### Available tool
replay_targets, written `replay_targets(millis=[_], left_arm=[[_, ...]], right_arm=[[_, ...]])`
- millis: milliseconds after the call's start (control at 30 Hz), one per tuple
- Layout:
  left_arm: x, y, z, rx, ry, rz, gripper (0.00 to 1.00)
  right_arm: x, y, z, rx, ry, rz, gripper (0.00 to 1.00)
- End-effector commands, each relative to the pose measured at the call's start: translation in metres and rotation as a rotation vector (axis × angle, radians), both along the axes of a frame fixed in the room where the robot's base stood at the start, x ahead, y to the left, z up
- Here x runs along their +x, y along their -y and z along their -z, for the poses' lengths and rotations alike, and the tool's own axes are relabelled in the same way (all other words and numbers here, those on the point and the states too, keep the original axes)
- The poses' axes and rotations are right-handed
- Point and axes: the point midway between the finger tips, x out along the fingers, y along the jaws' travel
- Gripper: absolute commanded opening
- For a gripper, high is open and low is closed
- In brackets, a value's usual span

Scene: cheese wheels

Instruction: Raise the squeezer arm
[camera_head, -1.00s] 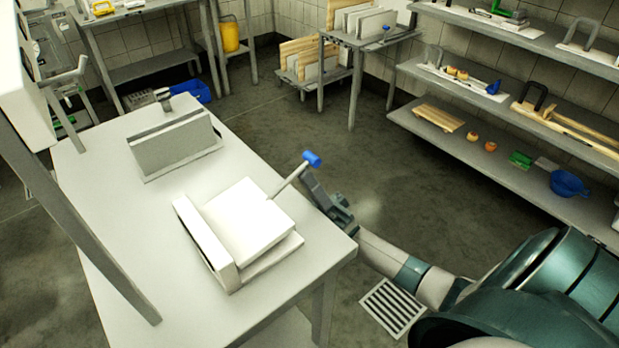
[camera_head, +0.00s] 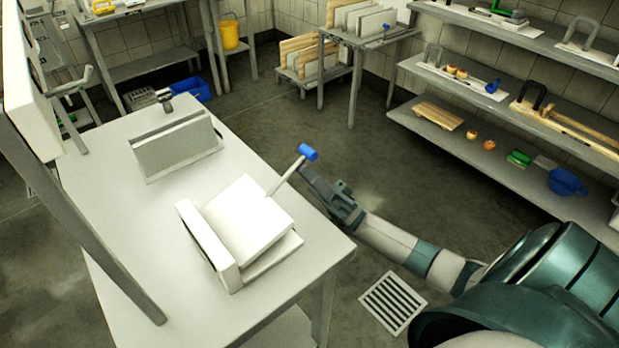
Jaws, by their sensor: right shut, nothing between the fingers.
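The squeezer (camera_head: 228,262) stands on the near part of the grey table. It has a low base, an upright white side wall and a white plate (camera_head: 250,222) that lies tilted over the base. Its arm, a thin grey rod with a blue knob (camera_head: 308,152), slants up and right from the plate. My right gripper (camera_head: 306,172) reaches in from the right and is shut, with its tips just below the knob, close to the rod. Whether it touches the rod or knob I cannot tell. My left gripper is not in view.
A second similar press (camera_head: 178,148) stands farther back on the same table (camera_head: 130,235). A grey post and white panel cross the left side. Shelves (camera_head: 480,143) with tools and a blue bowl (camera_head: 567,182) line the right wall.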

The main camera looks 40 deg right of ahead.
Motion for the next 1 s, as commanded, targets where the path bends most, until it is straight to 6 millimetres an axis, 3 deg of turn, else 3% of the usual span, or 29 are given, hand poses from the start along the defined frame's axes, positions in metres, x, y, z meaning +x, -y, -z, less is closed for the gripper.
replay_targets(millis=[300, 700, 1000], left_arm=[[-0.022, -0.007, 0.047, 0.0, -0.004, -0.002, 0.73], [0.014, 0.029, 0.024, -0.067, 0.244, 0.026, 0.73], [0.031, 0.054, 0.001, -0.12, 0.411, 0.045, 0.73]], right_arm=[[-0.001, -0.009, -0.04, -0.157, 0.014, -0.002, 0.0], [-0.003, -0.029, -0.082, -0.364, 0.03, -0.001, 0.0], [-0.004, -0.045, -0.103, -0.486, 0.04, -0.003, 0.0]])
